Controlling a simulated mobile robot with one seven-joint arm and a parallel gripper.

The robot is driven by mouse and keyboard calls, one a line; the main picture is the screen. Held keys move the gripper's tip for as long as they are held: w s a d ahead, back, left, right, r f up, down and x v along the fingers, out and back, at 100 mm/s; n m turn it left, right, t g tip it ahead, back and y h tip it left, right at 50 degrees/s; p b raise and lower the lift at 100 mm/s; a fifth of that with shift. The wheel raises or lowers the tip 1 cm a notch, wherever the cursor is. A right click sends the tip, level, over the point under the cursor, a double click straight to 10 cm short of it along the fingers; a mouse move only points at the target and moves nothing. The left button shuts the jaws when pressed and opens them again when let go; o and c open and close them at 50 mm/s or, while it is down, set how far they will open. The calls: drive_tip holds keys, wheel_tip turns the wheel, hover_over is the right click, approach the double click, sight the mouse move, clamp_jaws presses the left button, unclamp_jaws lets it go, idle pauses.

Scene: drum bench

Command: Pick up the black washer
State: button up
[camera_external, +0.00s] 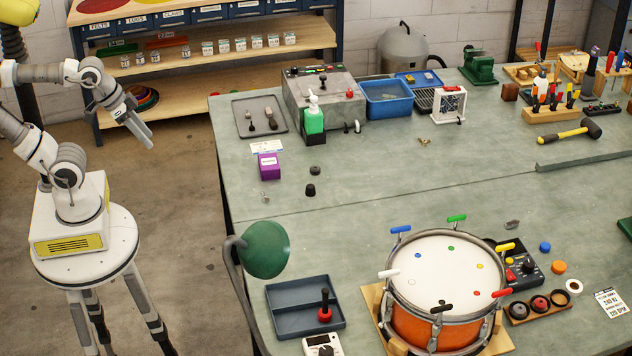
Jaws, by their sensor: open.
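No piece is clearly readable as a black washer at this size. A small dark round piece (315,170) lies on the green bench right of the purple box, and a black tapered piece (310,190) stands just in front of it. My gripper (146,137) is open and empty, over the floor left of the bench, pointing down and right, well away from all of these.
The purple box (269,166), green bottle (314,120) and grey machine (322,100) stand at the bench's back left. A green lamp (264,250) rises at the front left edge beside a dark tray (304,306). The middle of the bench (400,195) is clear.

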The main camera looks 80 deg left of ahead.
sight(315, 168)
idle(0.4)
drive_tip(key=o, duration=0.5)
drive_tip(key=w+a+f+n+g+y+b, duration=0.2)
drive_tip(key=w+a+n+b, duration=0.15)
drive_tip(key=w, duration=0.95)
drive_tip(key=w+a+f+n+g+y+b, duration=0.1)
drive_tip(key=w+a+f+n+y+b, duration=0.3)
drive_tip(key=w, duration=0.9)
drive_tip(key=w+d+f+n+y+b, duration=0.3)
drive_tip(key=w+f+n, duration=0.1)
drive_tip(key=w+f, duration=0.55)
drive_tip(key=w+d+f+n+y+b, duration=0.2)
drive_tip(key=w+d+f+n+y, duration=0.15)
drive_tip(key=w+f, duration=0.55)
drive_tip(key=shift+n+h, duration=0.25)
drive_tip(key=shift+n, duration=0.15)
drive_tip(key=x, duration=0.5)
drive_tip(key=w+b+x, duration=0.1)
drive_tip(key=x, duration=1.1)
drive_tip(key=shift+w+a+r, duration=0.15)
drive_tip(key=shift+w+r, duration=0.05)
drive_tip(key=shift+r, duration=0.05)
